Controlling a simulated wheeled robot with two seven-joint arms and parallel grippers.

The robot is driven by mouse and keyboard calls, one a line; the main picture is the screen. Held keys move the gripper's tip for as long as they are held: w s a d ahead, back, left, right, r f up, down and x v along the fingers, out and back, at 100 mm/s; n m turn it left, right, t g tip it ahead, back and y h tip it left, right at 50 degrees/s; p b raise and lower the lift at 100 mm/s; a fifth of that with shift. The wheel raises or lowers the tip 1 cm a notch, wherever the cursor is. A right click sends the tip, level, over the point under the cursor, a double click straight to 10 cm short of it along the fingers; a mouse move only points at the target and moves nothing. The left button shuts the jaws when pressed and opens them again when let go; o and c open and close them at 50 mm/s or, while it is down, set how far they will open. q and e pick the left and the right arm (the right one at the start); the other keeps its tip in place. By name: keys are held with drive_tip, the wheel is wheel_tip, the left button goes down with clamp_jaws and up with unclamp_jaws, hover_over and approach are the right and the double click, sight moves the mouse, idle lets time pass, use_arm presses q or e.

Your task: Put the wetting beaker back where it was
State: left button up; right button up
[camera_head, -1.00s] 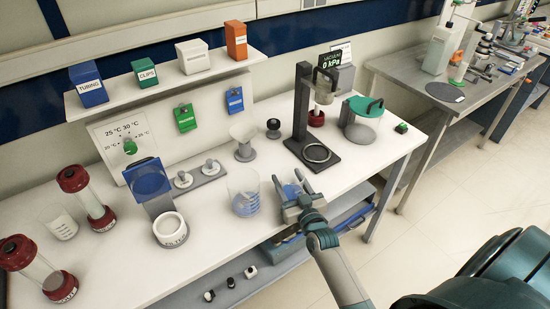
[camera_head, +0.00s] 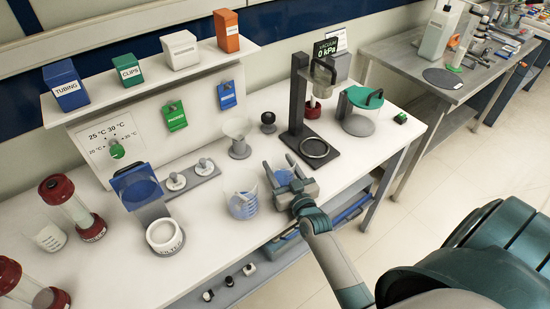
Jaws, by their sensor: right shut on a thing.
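No label in view tells which is the wetting beaker. My left gripper is not in view.
The white bench (camera_head: 219,226) holds a white ring-shaped jar (camera_head: 166,236) at left, a funnel on a grey base (camera_head: 238,142) behind, and a dark stand (camera_head: 317,165) behind right. A green-lidded vessel (camera_head: 360,112) stands farther right. Red-capped cylinders (camera_head: 72,205) stand far left.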

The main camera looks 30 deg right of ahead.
drive_tip(key=shift+r, duration=0.15)
drive_tip(key=shift+s+r, duration=0.1)
drive_tip(key=shift+f, duration=0.25)
drive_tip(key=o, duration=1.2)
drive_tip(key=shift+c, duration=0.2)
drive_tip(key=shift+f+b, duration=0.1)
drive_tip(key=shift+b, duration=0.3)
drive_tip(key=shift+s+a, duration=0.1)
drive_tip(key=shift+s, duration=0.25)
drive_tip(key=s+a+b, duration=0.1)
drive_tip(key=s, duration=0.4)
drive_tip(key=s+b, duration=0.2)
drive_tip(key=s, duration=0.3)
drive_tip(key=s+a+r+b, duration=0.1)
drive_tip(key=s+b, duration=0.1)
drive_tip(key=s, duration=0.3)
drive_tip(key=shift+a, duration=0.35)
use_arm(q)
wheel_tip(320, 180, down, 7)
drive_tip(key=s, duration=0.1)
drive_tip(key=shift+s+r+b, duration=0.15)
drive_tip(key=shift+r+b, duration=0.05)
drive_tip(key=shift+b, duration=0.2)
use_arm(e)
drive_tip(key=shift+s+a+r, duration=0.1)
drive_tip(key=shift+s, duration=0.7)
